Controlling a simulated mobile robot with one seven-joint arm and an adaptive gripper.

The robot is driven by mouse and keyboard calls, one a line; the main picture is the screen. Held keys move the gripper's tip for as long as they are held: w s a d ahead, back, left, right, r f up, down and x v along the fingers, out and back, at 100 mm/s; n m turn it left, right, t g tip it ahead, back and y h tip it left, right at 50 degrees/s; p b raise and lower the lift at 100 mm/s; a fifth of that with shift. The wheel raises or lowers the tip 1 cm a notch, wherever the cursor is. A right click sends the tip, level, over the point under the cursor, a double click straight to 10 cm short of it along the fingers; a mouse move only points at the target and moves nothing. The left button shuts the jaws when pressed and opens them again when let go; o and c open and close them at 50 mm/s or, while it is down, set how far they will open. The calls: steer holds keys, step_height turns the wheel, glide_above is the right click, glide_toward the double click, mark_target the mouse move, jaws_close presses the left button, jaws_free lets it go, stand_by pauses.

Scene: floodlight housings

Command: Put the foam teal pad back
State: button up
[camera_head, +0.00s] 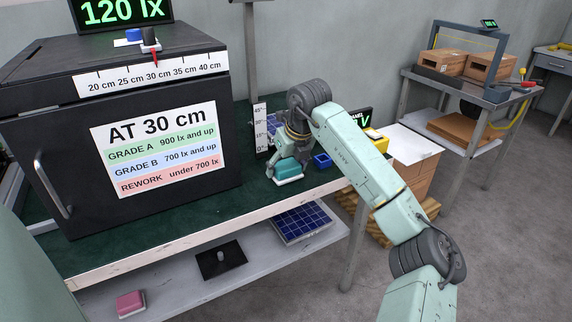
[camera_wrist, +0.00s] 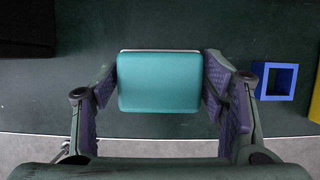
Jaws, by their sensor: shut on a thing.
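The teal pad (camera_head: 289,169) is a rounded block with a pale edge along its far side. It is at the bench top, right of the black cabinet. In the wrist view the teal pad (camera_wrist: 160,82) sits between the two fingers. My gripper (camera_head: 284,160) points down at the bench and is shut on the pad's two sides; in the wrist view my gripper (camera_wrist: 160,90) shows purple finger faces against it. I cannot tell whether the pad touches the bench top.
The black cabinet (camera_head: 60,130) with a grade sign fills the left. A blue open square holder (camera_head: 322,160) stands right of the pad. The green bench top (camera_head: 150,225) is clear in front. A lower shelf holds a pink pad (camera_head: 129,303) and a solar panel (camera_head: 302,223).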

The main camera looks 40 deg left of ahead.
steer(key=shift+f, duration=0.1)
steer(key=o, duration=1)
steer(key=b+v, duration=0.1)
steer(key=v, duration=1.1)
